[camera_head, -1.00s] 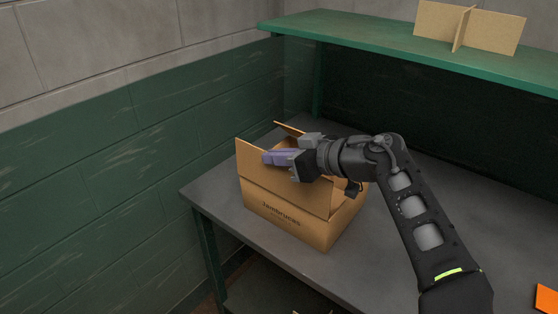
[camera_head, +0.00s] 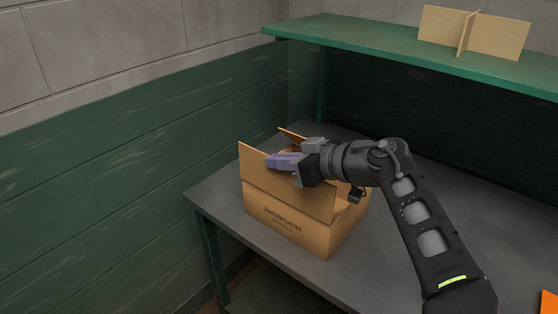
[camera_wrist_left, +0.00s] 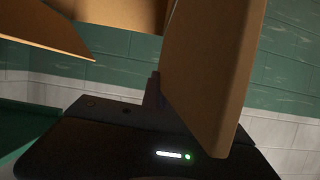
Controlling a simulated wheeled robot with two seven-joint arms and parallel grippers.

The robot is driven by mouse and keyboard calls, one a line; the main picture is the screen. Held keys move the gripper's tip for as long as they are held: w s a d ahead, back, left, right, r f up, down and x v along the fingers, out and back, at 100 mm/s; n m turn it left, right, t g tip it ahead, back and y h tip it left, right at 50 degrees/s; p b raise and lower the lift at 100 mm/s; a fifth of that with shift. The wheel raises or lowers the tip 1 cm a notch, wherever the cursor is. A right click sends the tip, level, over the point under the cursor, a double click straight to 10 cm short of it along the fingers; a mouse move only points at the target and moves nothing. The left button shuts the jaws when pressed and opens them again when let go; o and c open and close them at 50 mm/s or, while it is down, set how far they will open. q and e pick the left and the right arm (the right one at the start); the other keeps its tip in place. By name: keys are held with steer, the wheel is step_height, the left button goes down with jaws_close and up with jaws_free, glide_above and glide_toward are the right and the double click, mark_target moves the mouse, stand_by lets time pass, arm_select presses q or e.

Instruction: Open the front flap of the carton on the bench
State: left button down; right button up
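The carton (camera_head: 285,231) is a brown cardboard box with dark print on its front, standing on the grey bench (camera_head: 215,195). Its front flap (camera_head: 258,172) stands up, roughly upright above the front wall. Another flap is up at the back left. My left gripper (camera_head: 285,161) is at the top edge of the front flap, its purple fingers overlapping that edge. In the left wrist view a cardboard panel (camera_wrist_left: 212,75) stands close, and one dark finger (camera_wrist_left: 156,92) shows on its left. The panel hides the rest, so the finger gap is unclear. My right gripper is not in view.
A green shelf (camera_head: 400,52) runs above the back of the bench and carries a cardboard divider (camera_head: 440,25). A green and grey block wall (camera_head: 110,160) stands to the left. An orange item (camera_head: 549,301) lies at the right edge. The bench right of my arm looks clear.

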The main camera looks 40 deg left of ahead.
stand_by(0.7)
arm_select(q)
steer(key=c, duration=1.6)
jaws_free()
steer(key=shift+p+v, duration=0.35)
steer(key=shift+v, duration=0.4)
steer(key=shift+s+p+v, duration=0.2)
steer(key=shift+p+v, duration=1.1)
steer(key=shift+v, duration=2.4)
